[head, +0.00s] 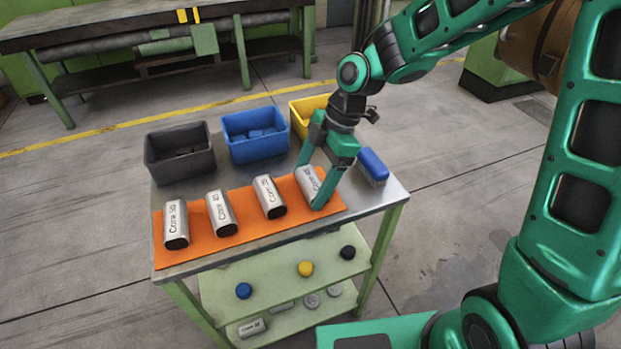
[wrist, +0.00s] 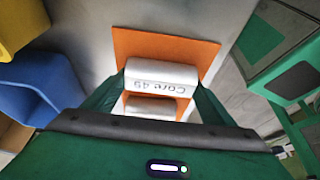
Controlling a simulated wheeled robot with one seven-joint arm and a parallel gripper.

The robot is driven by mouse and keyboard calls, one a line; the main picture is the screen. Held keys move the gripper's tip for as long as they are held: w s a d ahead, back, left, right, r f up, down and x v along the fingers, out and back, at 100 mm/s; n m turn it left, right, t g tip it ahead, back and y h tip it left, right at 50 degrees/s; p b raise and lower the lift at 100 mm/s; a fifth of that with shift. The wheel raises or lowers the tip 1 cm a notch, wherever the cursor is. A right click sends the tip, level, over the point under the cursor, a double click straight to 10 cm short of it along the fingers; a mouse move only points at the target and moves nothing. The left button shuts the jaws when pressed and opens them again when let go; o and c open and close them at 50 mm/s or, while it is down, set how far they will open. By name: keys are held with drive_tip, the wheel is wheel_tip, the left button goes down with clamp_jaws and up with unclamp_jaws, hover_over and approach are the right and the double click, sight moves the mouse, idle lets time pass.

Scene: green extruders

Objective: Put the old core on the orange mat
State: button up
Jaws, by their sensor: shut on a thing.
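The orange mat (head: 240,236) lies along the front of the cart's top. Three silver cores stand in a row on it: one marked Core 30 (head: 176,225) at the left, another (head: 221,213) beside it, and a third (head: 269,197) in the middle. My gripper (head: 318,187) is at the mat's right end, shut on a fourth silver core (head: 307,180). In the wrist view this core (wrist: 161,76) reads Core 49 and sits between my fingers over the orange mat (wrist: 200,50). Whether it touches the mat is hard to tell. Which core is the old one is not clear.
Behind the mat stand a black bin (head: 180,165), a blue bin (head: 254,146) and a yellow bin (head: 303,110). A blue brush (head: 373,164) lies right of my gripper. The lower shelf holds coloured knobs (head: 305,268) and more metal parts (head: 252,327).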

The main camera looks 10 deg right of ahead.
drive_tip(key=shift+f, duration=0.1)
drive_tip(key=o, duration=1.5)
drive_tip(key=v, duration=1.2)
